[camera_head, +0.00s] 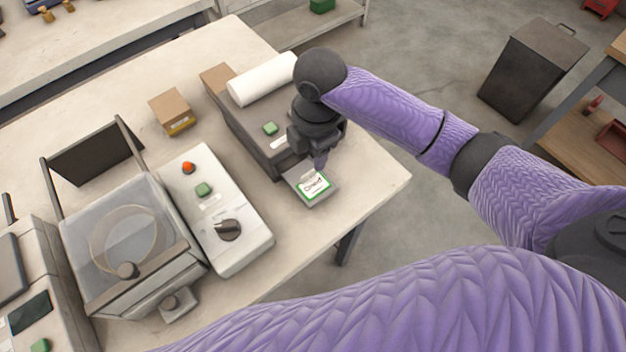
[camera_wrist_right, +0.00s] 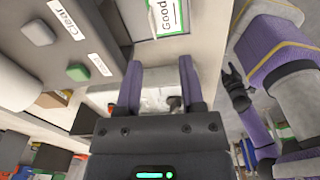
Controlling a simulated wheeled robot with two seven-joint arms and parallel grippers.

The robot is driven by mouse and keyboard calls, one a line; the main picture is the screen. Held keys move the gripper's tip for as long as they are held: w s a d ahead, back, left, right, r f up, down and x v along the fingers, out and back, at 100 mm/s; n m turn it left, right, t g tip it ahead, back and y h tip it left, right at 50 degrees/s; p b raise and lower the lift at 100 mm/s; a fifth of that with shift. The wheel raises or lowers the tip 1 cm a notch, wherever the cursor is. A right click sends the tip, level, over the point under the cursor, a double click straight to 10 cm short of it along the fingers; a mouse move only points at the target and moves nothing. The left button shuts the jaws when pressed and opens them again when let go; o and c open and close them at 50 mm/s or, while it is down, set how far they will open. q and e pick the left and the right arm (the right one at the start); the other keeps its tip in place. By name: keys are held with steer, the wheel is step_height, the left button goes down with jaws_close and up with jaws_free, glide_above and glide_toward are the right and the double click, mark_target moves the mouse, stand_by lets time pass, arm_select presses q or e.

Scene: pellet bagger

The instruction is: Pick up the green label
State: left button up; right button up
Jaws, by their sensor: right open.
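The green label (camera_head: 314,185) is a white label with a green border and dark print. It lies on the small grey tray (camera_head: 325,196) at the front of the dark printer. In the right wrist view the label (camera_wrist_right: 170,14), reading "Good", shows at the top, beyond the fingertips. My right gripper (camera_head: 319,163) points down just above the label's back edge. In its wrist view the purple fingers (camera_wrist_right: 160,72) stand apart with nothing between them. My left gripper is out of the head view; a dark gripper (camera_wrist_right: 236,88) at right in the wrist view seems to be it, too small to judge.
The dark printer (camera_head: 243,118) with a white roll (camera_head: 262,79) and green button stands right behind the tray. A control box (camera_head: 215,215) with red and green buttons and a knob stands left, beside a clear-lidded machine (camera_head: 125,240). The table (camera_head: 375,178) is bare right of the tray.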

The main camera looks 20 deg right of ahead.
mark_target(313, 170)
steer(key=shift+n+h, duration=0.3)
steer(key=shift+n, duration=0.2)
steer(key=f+b, duration=0.1)
steer(key=f, duration=0.2)
steer(key=w+f+b, duration=0.1)
steer(key=f, duration=0.1)
steer(key=f+b, duration=0.1)
steer(key=f, duration=0.2)
steer(key=shift+w+d+f+b, duration=0.25)
steer(key=shift+f+b, duration=0.05)
steer(key=shift+r, duration=0.15)
jaws_close()
stand_by(0.4)
